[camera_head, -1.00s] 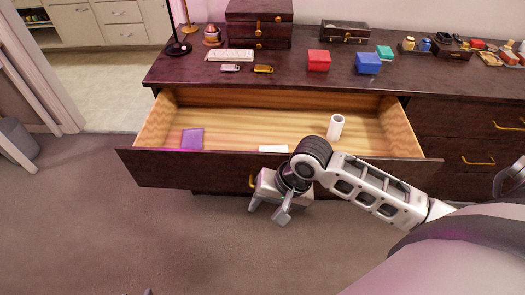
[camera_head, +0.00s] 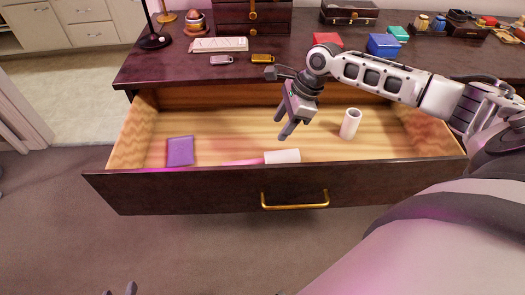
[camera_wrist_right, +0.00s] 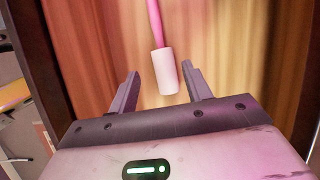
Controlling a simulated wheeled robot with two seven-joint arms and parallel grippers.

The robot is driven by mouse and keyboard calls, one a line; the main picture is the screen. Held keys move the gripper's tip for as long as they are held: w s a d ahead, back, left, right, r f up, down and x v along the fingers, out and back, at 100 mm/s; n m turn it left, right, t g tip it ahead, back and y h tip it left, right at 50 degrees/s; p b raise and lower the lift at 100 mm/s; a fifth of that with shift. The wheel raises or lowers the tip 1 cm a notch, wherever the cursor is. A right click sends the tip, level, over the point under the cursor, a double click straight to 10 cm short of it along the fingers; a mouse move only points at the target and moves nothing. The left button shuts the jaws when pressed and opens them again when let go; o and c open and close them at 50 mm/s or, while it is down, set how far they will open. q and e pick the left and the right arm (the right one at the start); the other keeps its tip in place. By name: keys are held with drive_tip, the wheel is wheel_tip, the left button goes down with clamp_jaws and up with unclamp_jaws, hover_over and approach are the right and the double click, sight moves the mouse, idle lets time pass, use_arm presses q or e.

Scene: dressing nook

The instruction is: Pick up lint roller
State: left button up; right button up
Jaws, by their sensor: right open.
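The lint roller lies in the open drawer, close behind its front panel. Its white roll (camera_head: 282,156) points right and its pink handle (camera_head: 243,162) points left. My right gripper (camera_head: 285,128) is open and empty above the drawer, behind the roller in the head view. In the right wrist view the white roll (camera_wrist_right: 166,72) shows beyond and between the open fingers (camera_wrist_right: 160,92), apart from them, with the pink handle (camera_wrist_right: 155,22) running up. Only the fingertips of my left gripper (camera_head: 121,290) show at the bottom left edge; its opening is unclear.
The drawer (camera_head: 190,195) also holds a purple flat item (camera_head: 180,151) and a white hollow roll (camera_head: 350,124). The dresser top (camera_head: 160,68) behind carries boxes, a lamp base (camera_head: 154,40) and small items. The drawer floor between them is free.

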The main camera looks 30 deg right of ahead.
drive_tip(key=b, duration=0.2)
hover_over(261, 160)
drive_tip(key=d, duration=0.1)
drive_tip(key=f, duration=0.6)
drive_tip(key=s+f, duration=0.1)
drive_tip(key=f, duration=0.2)
drive_tip(key=shift+d+f, duration=0.15)
drive_tip(key=shift+d, duration=0.05)
drive_tip(key=shift+d+b+x, duration=0.15)
drive_tip(key=shift+b+x, duration=0.2)
drive_tip(key=shift+x, duration=1.05)
drive_tip(key=shift+d+b+x, duration=0.2)
drive_tip(key=shift+b+x, duration=0.15)
drive_tip(key=shift+x, duration=1.05)
drive_tip(key=shift+f, duration=0.1)
clamp_jaws()
